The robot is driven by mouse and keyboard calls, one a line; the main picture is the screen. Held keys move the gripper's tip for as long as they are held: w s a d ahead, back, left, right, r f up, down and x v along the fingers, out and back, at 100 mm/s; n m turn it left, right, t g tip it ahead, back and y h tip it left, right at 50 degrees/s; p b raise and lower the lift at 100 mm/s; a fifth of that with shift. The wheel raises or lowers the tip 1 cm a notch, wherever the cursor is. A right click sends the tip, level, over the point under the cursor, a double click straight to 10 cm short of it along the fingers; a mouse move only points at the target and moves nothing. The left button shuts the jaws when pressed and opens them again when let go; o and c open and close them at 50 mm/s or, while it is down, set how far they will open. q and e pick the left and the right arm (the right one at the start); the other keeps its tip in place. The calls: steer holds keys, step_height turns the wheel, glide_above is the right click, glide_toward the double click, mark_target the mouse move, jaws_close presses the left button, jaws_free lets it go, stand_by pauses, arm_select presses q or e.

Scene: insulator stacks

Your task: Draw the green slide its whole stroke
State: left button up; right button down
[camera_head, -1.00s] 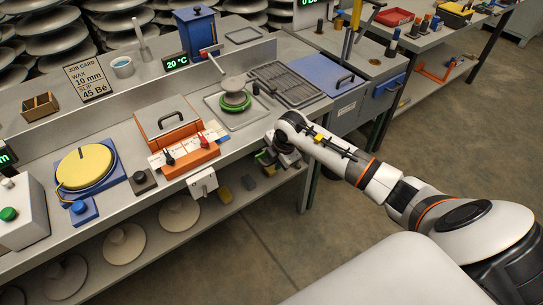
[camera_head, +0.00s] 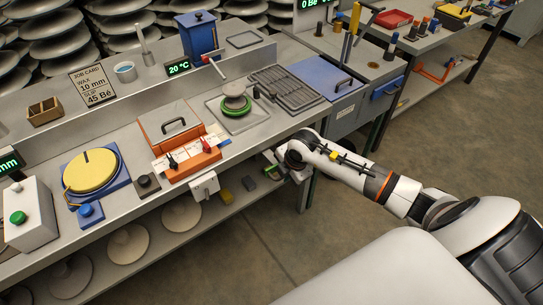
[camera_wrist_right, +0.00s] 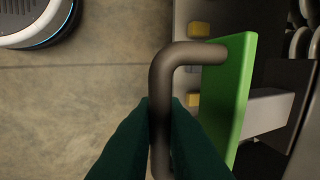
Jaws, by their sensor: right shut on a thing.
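The green slide shows in the right wrist view as a green front plate (camera_wrist_right: 231,92) with a dark, bent bar handle (camera_wrist_right: 160,95) fixed to it. A pale grey bar (camera_wrist_right: 268,112) runs back from behind the plate. My right gripper (camera_wrist_right: 160,125) is shut on the handle, one dark finger on each side of it. In the head view my right gripper (camera_head: 279,164) is at the bench's front edge, below the tray with the green ring, and its wrist largely hides the slide. My left gripper is in neither view.
The grey bench (camera_head: 240,146) carries a green ring (camera_head: 236,110), an orange lidded box (camera_head: 172,130) and a yellow disc (camera_head: 90,171). A white box (camera_head: 204,186) hangs at its front edge. Pale discs lie on the lower shelf. The floor (camera_head: 335,210) before the bench is open.

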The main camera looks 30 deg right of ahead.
steer(key=s+d+p, duration=0.1)
steer(key=s+p, duration=0.5)
steer(key=s, duration=0.7)
steer(key=shift+s+p, duration=0.35)
steer(key=c, duration=1.8)
jaws_free()
steer(key=o, duration=0.6)
steer(key=shift+w, duration=0.1)
steer(key=shift+r, duration=0.1)
step_height(320, 180, up, 7)
steer(key=p, duration=0.6)
steer(key=shift+p, duration=0.35)
